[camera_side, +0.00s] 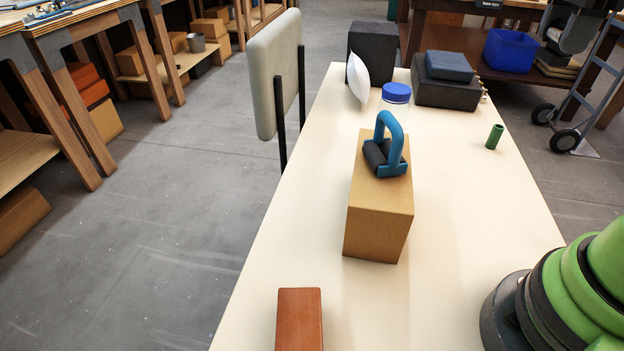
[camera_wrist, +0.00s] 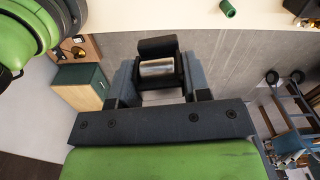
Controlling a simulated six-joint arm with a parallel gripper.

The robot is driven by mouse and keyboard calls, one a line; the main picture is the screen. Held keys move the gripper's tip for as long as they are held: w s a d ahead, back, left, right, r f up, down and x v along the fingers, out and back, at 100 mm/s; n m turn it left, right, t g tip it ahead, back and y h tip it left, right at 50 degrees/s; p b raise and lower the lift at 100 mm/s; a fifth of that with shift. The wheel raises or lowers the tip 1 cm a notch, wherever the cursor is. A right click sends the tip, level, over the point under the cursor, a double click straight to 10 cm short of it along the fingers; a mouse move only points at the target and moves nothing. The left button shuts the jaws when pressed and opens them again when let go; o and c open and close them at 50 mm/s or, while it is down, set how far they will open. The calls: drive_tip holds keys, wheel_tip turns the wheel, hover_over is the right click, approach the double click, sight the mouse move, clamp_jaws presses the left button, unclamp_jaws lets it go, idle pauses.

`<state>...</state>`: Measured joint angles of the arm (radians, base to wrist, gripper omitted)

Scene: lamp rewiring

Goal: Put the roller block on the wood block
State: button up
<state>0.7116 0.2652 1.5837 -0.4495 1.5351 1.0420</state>
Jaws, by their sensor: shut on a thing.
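In the wrist view my gripper (camera_wrist: 160,88) is shut on a black block with a shiny metal roller (camera_wrist: 157,68), which looks like the roller block. It sits between the two fingers, with floor behind it. The gripper and this block do not show in the side view. A reddish-brown block (camera_side: 299,322), which looks like the wood block, lies at the near edge of the side view, partly cut off. Its visible top is bare.
A tan block (camera_side: 375,225) stands mid-table with a blue-handled tool (camera_side: 390,145) on it. Behind are a blue-lidded jar (camera_side: 396,93), a white pillow-like thing (camera_side: 357,77) and dark boxes (camera_side: 445,80). A green tube (camera_side: 494,137) stands at right. The table (camera_side: 470,215) is clear at centre right.

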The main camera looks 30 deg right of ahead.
drive_tip(key=w+a+n, duration=0.4)
drive_tip(key=w+a, duration=0.3)
drive_tip(key=a, duration=0.4)
drive_tip(key=n, duration=1.2)
hover_over(299, 320)
wheel_tip(299, 320, down, 21)
drive_tip(key=shift+f, duration=0.1)
drive_tip(key=o, duration=1.1)
drive_tip(key=shift+f, duration=0.1)
drive_tip(key=shift+o, duration=0.2)
